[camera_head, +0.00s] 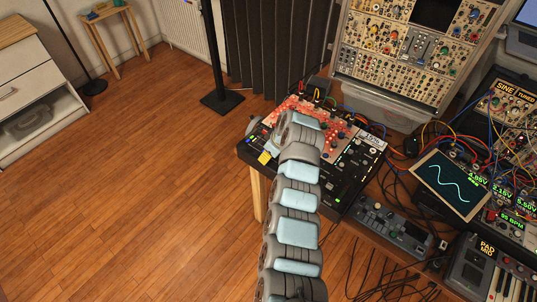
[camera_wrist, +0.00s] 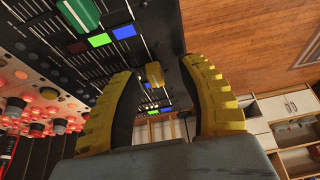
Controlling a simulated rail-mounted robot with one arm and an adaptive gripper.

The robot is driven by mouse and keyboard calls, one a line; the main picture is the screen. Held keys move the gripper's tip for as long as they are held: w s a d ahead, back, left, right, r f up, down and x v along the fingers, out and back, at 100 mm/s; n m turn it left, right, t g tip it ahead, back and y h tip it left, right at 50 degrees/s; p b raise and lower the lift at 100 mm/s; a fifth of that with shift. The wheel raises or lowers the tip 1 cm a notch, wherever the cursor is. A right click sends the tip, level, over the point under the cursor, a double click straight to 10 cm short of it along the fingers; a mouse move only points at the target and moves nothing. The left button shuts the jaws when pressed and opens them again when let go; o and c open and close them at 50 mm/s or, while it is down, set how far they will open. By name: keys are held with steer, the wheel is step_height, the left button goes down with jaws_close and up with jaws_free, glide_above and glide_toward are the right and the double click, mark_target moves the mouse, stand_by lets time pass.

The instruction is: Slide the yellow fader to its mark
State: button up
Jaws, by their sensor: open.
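The yellow fader (camera_wrist: 154,74) shows in the wrist view as a small yellow cap on the dark mixer panel (camera_wrist: 175,30). My gripper (camera_wrist: 159,66) is open, its yellow ribbed fingers on either side of the cap, with gaps showing on both sides. Red (camera_wrist: 78,46), green (camera_wrist: 99,40) and blue (camera_wrist: 124,31) marks lie on the panel near the fader slots. Which one is the yellow fader's mark I cannot tell. In the head view my arm covers much of the panel; a yellow patch (camera_head: 264,158) by its left edge could be a finger or something else.
A green fader cap (camera_wrist: 82,15) sits on the same panel. A knob-covered unit (camera_wrist: 30,100) with red knobs lies beside it. Cables, a screen with a wave (camera_head: 450,185) and a small keyboard crowd the table to the right.

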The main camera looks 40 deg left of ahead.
steer(key=v, duration=1.1)
steer(key=shift+r, duration=0.3)
steer(key=shift+d, duration=0.1)
